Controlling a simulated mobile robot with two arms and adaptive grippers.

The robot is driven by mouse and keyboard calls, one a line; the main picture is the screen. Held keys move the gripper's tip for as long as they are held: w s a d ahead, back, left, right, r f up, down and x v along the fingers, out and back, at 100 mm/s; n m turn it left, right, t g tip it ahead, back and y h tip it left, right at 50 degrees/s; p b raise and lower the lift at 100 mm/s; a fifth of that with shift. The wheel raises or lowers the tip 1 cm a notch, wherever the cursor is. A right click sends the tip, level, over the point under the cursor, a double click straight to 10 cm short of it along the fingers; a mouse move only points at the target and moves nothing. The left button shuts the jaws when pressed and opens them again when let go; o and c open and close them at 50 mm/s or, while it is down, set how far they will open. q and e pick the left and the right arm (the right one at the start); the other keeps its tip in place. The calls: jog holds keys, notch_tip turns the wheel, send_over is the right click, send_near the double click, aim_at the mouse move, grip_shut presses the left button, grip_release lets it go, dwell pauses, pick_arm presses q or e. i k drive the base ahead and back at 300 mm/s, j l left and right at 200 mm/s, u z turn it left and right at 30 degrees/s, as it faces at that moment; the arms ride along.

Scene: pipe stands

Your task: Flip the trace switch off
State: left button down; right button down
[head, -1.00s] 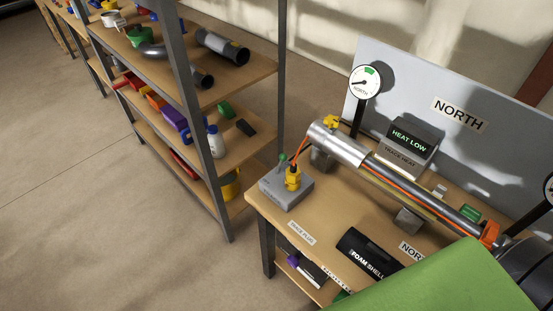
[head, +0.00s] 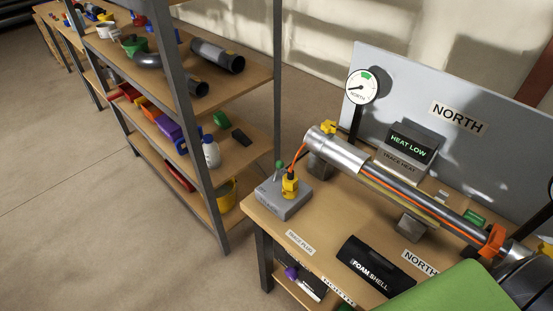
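A grey box (head: 283,202) sits on the near left corner of the north bench. A small lever with a green tip (head: 279,165) stands up from its top; this looks like the trace switch, but the lettering on the box is too small to read. A yellow plug (head: 289,187) with an orange and dark cable stands in the box beside the lever. Neither of my grippers shows in the head view, and nothing touches the lever.
A silver pipe (head: 339,150) runs across the bench on grey supports. A black foam shell (head: 374,265) lies in front. A gauge (head: 362,87) stands behind. A loaded shelf rack (head: 198,160) is at left. A green panel (head: 450,291) covers the lower right corner.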

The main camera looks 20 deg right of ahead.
aim_at(279, 164)
jog(key=i+z, duration=0.1)
jog(key=z, duration=0.4)
jog(key=j+z, duration=0.15)
jog(key=z, duration=0.35)
jog(key=i+j+z, duration=0.1)
jog(key=z, duration=0.4)
jog(key=i+j+z, duration=0.1)
jog(key=j+z, duration=0.25)
jog(key=j, duration=0.7)
jog(key=j+z, duration=0.35)
jog(key=j, duration=0.75)
